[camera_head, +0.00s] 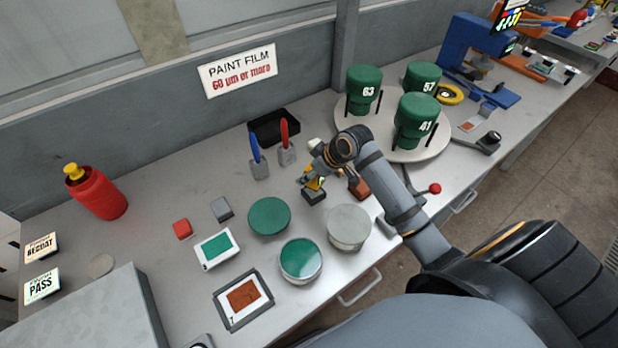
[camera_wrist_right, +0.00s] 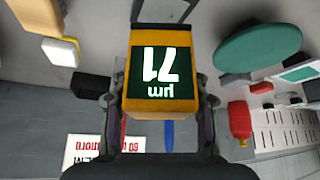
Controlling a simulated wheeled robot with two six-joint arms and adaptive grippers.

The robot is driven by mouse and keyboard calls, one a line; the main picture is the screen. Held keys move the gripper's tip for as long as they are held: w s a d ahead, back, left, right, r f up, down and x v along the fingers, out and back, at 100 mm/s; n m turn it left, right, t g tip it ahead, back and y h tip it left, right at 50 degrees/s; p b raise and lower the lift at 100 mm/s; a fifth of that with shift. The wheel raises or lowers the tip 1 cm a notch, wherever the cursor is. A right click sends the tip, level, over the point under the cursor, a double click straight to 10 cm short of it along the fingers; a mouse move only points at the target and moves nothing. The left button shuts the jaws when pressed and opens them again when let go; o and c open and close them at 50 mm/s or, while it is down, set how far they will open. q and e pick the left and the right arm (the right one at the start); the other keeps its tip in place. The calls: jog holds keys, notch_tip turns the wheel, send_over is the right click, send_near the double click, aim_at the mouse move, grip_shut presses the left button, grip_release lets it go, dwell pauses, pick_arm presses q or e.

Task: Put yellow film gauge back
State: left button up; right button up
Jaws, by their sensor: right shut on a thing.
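The yellow film gauge (camera_wrist_right: 130,100) is between the fingers of my right gripper (camera_wrist_right: 161,100) in the right wrist view. Its dark green screen reads 71 µm, upside down in that view, and its far end is dark. In the head view the right gripper (camera_head: 316,176) is shut on the gauge (camera_head: 311,183) over the middle of the bench, behind the green and grey discs. A dark block (camera_head: 314,197) shows right under the gauge; I cannot tell whether the two touch. My left gripper is not in view.
Green disc (camera_head: 269,216), grey disc (camera_head: 349,227) and green-topped can (camera_head: 300,260) stand nearby. Numbered green cups (camera_head: 364,82) stand on a round turntable (camera_head: 435,146). A red bottle (camera_head: 97,193) is left.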

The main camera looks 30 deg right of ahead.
jog(key=shift+w+d+f, duration=0.2)
jog(key=shift+w+f, duration=0.15)
jog(key=shift+f, duration=0.1)
notch_tip(320, 180, down, 2)
jog(key=shift+s+f+p, duration=0.1)
jog(key=shift+f+p, duration=0.1)
jog(key=shift+p, duration=0.4)
jog(key=shift+f, duration=0.35)
jog(key=o, duration=1.2)
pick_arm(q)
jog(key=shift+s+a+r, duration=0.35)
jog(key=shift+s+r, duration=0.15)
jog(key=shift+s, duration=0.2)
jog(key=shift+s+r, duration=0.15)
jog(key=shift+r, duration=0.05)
pick_arm(e)
jog(key=v, duration=1.2)
